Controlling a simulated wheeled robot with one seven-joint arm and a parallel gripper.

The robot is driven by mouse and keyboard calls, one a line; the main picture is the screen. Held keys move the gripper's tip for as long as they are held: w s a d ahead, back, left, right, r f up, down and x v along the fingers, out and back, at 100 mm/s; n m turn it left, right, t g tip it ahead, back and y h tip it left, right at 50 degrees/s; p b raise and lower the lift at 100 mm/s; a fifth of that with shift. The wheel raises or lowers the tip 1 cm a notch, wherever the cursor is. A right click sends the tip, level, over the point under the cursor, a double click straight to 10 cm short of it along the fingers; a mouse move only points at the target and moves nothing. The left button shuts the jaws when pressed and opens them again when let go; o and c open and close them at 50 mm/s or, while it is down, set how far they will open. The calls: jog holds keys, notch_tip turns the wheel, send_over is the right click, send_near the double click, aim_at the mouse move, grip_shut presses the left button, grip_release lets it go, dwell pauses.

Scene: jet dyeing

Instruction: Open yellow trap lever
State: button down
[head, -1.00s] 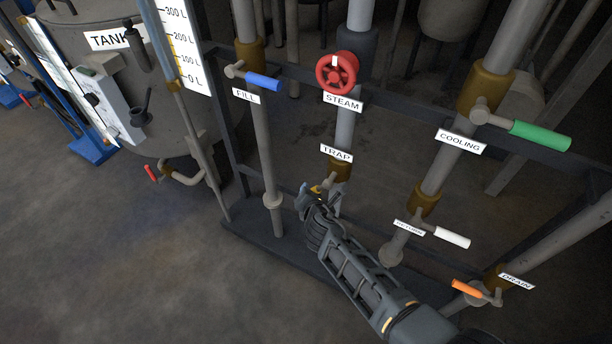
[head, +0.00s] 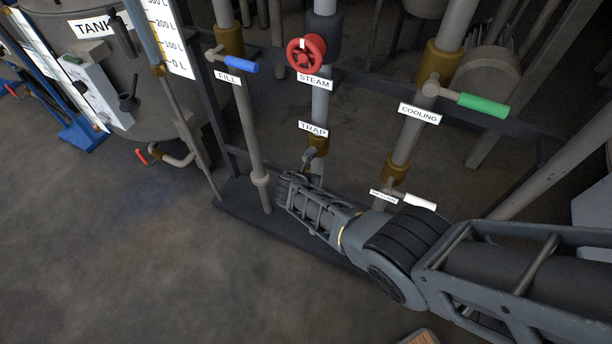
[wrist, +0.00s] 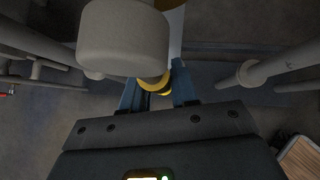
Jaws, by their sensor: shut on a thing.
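The trap valve sits low on the middle pipe, under the TRAP label (head: 313,129), with a brass collar above it. Its yellow lever (wrist: 154,84) shows in the wrist view between the two blue-grey fingers of my gripper (wrist: 157,90), which is shut on it. Only a short yellow part shows there; a big pale valve body (wrist: 124,38) covers the upper middle. In the head view, my gripper (head: 287,182) is at the valve, and my wrist hides the fingertips and yellow grip.
The red steam wheel (head: 306,54) is above the trap. The blue fill lever (head: 241,67) is left, the green cooling lever (head: 483,105) right. A white lever (head: 420,203) is close behind my arm. Open floor lies to the left.

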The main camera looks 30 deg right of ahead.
jog(key=shift+s+d+f, duration=0.1)
jog(key=shift+s, duration=0.1)
jog(key=c, duration=1)
grip_release()
jog(key=shift+w, duration=0.1)
jog(key=shift+a+r+p, duration=0.2)
jog(key=shift+r+p, duration=0.2)
jog(key=shift+r, duration=0.05)
jog(key=shift+p+v, duration=2)
jog(key=shift+v, duration=1.55)
jog(key=shift+f, duration=0.15)
